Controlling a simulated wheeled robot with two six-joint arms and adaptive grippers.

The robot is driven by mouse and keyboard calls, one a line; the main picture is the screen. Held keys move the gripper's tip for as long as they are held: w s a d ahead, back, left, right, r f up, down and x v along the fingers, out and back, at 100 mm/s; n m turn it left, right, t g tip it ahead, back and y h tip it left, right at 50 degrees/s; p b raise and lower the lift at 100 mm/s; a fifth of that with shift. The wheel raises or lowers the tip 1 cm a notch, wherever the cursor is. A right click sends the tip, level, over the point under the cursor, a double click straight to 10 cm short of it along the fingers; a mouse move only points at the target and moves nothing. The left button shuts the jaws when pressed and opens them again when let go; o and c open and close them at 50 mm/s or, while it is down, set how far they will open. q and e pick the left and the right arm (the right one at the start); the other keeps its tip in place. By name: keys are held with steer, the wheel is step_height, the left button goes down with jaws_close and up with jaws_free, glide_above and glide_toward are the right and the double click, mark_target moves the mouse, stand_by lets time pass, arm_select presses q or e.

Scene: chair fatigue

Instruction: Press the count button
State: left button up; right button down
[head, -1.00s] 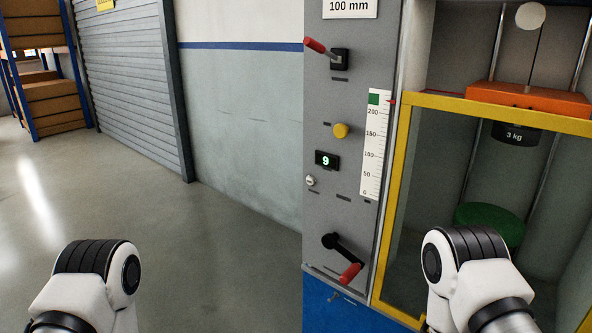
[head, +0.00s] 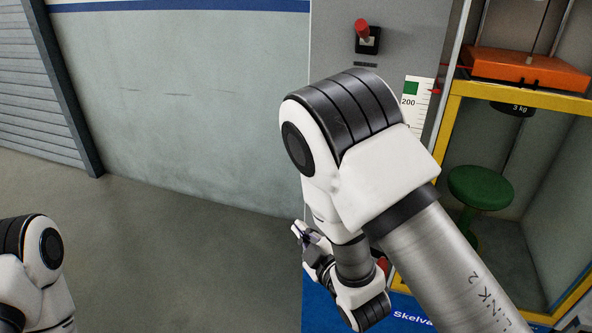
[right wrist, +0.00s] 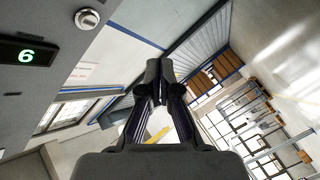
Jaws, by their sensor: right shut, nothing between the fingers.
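A small silver round button (right wrist: 87,18), likely the count button, is on the grey machine panel in the right wrist view. Beside it is the dark counter display (right wrist: 27,53); its green digit looks like a 6, but this view appears upside down, so it reads as 9. My right gripper (right wrist: 160,72) is shut and empty, pointing past the panel and apart from the button. In the head view the right gripper (head: 299,231) is low in front of the machine's left edge, and my right arm hides the button and display. My left gripper is out of view.
The lever with a red knob (head: 363,32) is at the panel's top. The yellow-framed cage (head: 520,96) with an orange weight carriage (head: 525,70) and green stool (head: 481,187) stands at the right. The floor (head: 180,240) left of the machine is clear.

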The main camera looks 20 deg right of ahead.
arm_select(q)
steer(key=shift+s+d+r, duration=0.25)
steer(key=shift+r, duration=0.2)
arm_select(e)
steer(key=w+d+r, duration=0.3)
steer(key=w+d, duration=0.2)
steer(key=w, duration=0.2)
steer(key=shift+w+r+t, duration=0.15)
steer(key=shift+r+t, duration=0.15)
stand_by(1.3)
steer(key=shift+w+d, duration=0.25)
steer(key=shift+w, duration=0.1)
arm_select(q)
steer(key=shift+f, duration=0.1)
arm_select(e)
steer(key=shift+w+d, duration=0.2)
steer(key=shift+w, duration=0.1)
stand_by(0.5)
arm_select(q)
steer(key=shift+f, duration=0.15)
arm_select(e)
steer(key=shift+s+a, duration=0.45)
steer(key=shift+s, duration=0.2)
